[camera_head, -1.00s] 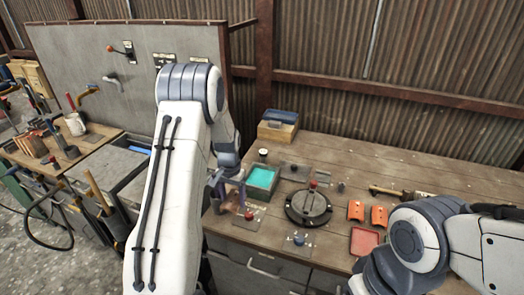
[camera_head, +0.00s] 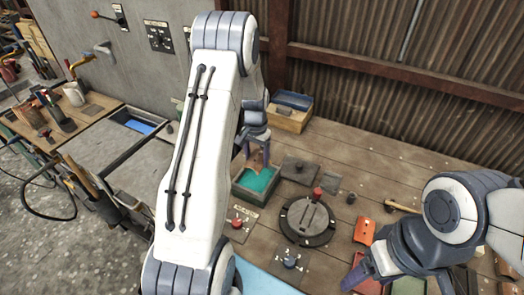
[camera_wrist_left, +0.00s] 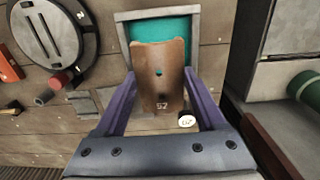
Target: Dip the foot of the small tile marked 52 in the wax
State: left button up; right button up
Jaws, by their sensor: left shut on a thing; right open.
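The small brown tile (camera_wrist_left: 160,60), marked 52 near its near end and with a small hole, is held between the purple fingers of my left gripper (camera_wrist_left: 160,76). In the head view the tile (camera_head: 257,159) hangs below my left gripper (camera_head: 257,146), over the open box of teal wax (camera_head: 262,180). The wax box (camera_wrist_left: 122,32) lies beyond the tile in the left wrist view. I cannot tell whether the tile's foot touches the wax. My right gripper (camera_head: 354,278) is open at the lower right, near a red tray (camera_head: 371,286).
A round dark plate (camera_head: 290,232) with a red knob stands right of the wax box. A grey lid (camera_head: 299,169) lies behind it. A wooden box with a blue lid (camera_head: 291,99) is at the back. An orange piece (camera_head: 364,229) lies farther right.

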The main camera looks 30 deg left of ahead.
aim_at(257, 180)
pick_arm(q)
jog(key=shift+a+f+b, duration=0.15)
jog(key=shift+f+b, duration=0.65)
jog(key=shift+f, duration=0.35)
jog(key=shift+f+b, duration=1.75)
jog(key=shift+f, duration=0.75)
jog(key=shift+f+b, duration=0.45)
jog(key=shift+f, duration=0.25)
jog(key=shift+r, duration=0.25)
jog(key=shift+s+r+p, duration=0.1)
jog(key=shift+r+p, duration=0.9)
jog(key=shift+r, duration=0.15)
jog(key=shift+r, duration=0.2)
jog(key=shift+r+p, duration=1.95)
jog(key=shift+r, duration=0.5)
